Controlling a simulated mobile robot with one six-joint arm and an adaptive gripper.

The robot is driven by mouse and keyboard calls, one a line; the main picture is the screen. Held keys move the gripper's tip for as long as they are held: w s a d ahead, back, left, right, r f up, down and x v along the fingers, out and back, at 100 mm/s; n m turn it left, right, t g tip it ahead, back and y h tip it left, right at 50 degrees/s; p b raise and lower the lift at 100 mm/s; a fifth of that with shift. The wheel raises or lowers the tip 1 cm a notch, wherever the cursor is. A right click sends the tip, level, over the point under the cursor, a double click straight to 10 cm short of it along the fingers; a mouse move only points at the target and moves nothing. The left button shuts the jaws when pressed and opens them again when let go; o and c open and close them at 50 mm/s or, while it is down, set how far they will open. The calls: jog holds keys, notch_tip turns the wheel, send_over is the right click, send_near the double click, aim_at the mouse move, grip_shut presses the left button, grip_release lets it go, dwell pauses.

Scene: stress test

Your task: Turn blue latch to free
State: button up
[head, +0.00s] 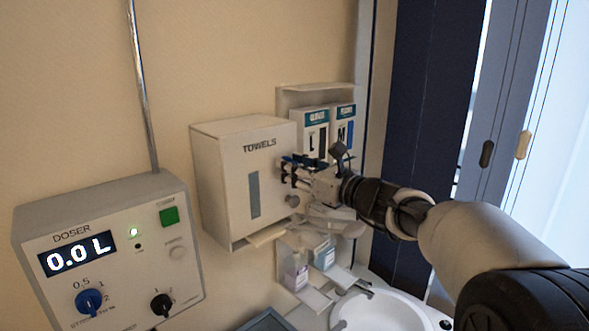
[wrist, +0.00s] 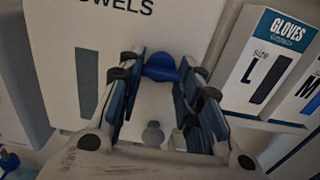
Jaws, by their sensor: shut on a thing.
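The blue latch (wrist: 161,68) is on the front face of the white towel dispenser (head: 222,185), right of its window slot. In the wrist view its rounded blue end and short bar show between my fingertips. My gripper (wrist: 162,76) reaches the dispenser front with its fingers on either side of the latch, shut on it. In the head view my gripper (head: 291,172) covers the latch, so its exact angle is hard to tell there. A round grey knob (wrist: 153,134) sits below the latch, between the fingers.
Glove boxes (head: 315,130) stand in a rack just right of the dispenser, close to my gripper. A shelf with bottles (head: 296,272) and a sink (head: 385,312) are below. A doser (head: 150,245) with a blue knob (head: 89,302) is at left.

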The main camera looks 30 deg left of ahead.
jog(key=shift+f+b, duration=0.1)
jog(key=shift+b, duration=0.2)
jog(key=shift+w+r+n+b, duration=0.1)
jog(key=shift+r+n+b, duration=0.05)
jog(key=shift+n+b, duration=4.05)
jog(key=shift+w+r+n+b, duration=0.1)
jog(key=shift+n+b, duration=3.4)
jog(key=shift+n, duration=1.3)
jog(key=o, duration=1.1)
jog(key=shift+c, duration=0.2)
jog(key=shift+d, duration=0.1)
